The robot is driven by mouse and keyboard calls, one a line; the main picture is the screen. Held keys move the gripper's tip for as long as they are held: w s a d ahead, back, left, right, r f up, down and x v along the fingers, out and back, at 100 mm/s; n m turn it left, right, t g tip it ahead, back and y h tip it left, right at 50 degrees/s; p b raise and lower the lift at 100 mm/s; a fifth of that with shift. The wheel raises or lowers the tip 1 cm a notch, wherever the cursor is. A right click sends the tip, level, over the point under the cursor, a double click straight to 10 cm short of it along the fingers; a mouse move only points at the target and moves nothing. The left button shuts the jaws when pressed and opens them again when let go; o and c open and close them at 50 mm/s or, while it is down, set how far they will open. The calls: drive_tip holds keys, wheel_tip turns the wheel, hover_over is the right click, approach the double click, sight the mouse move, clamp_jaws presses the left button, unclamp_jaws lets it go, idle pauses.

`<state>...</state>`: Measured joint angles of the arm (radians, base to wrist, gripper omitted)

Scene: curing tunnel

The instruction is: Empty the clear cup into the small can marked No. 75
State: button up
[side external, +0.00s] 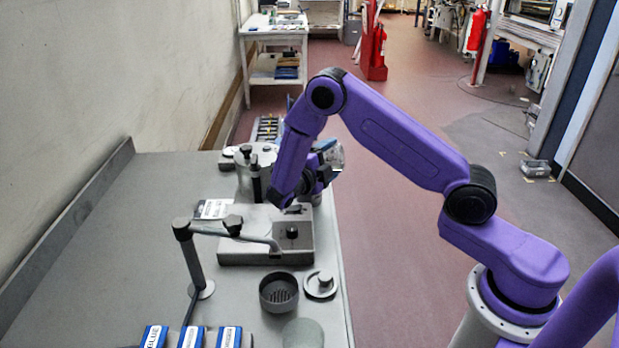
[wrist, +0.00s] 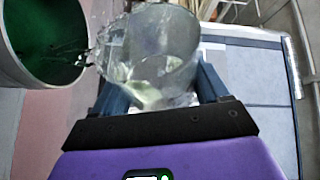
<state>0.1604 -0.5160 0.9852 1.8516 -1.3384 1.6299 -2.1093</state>
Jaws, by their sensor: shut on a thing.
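My gripper (wrist: 160,88) is shut on the clear cup (wrist: 160,40), with a dark finger on either side of it. The cup is see-through, with a pale greenish patch low in it. A pale can (wrist: 12,70) with a dark green inside (wrist: 50,35) is at the upper left of the wrist view. The cup's left edge is close to the can's rim; clear, streaky matter shows between them. I cannot tell whether they touch. In the side view my gripper (side external: 322,172) is partly behind my arm, and the cup (side external: 333,154) shows just past it. No "75" marking is readable.
The grey bench (side external: 110,240) carries a low instrument block (side external: 262,250), a grey cylinder (side external: 243,172) and a post with a bent arm (side external: 192,258). A dark round dish (side external: 278,290), a round lid (side external: 320,284) and blue boxes (side external: 190,338) stand nearer. The bench's left part is clear.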

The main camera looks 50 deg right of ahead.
drive_tip(key=shift+w+a+r+n+h, duration=0.15)
drive_tip(key=shift+w+r+n+h, duration=0.15)
drive_tip(key=shift+n, duration=0.3)
idle(0.3)
drive_tip(key=shift+w+a+r+n+t+h, duration=0.2)
drive_tip(key=shift+w+n+h, duration=0.1)
drive_tip(key=shift+n, duration=0.45)
drive_tip(key=shift+w+a+r+n+t+h, duration=0.1)
drive_tip(key=shift+w+a+r+n+h, duration=0.15)
drive_tip(key=shift+n, duration=0.5)
drive_tip(key=shift+w+a+r+n+t+h, duration=0.1)
drive_tip(key=shift+w+a+n+t+h, duration=0.15)
drive_tip(key=shift+n, duration=0.5)
drive_tip(key=shift+w+a+r+n+t+h, duration=0.1)
drive_tip(key=shift+w+n+t+h, duration=0.1)
drive_tip(key=shift+w+n, duration=0.35)
drive_tip(key=shift+w+a+n+t+h, duration=0.1)
drive_tip(key=shift+w+n+t+h, duration=0.1)
drive_tip(key=shift+n, duration=0.7)
drive_tip(key=shift+s, duration=0.1)
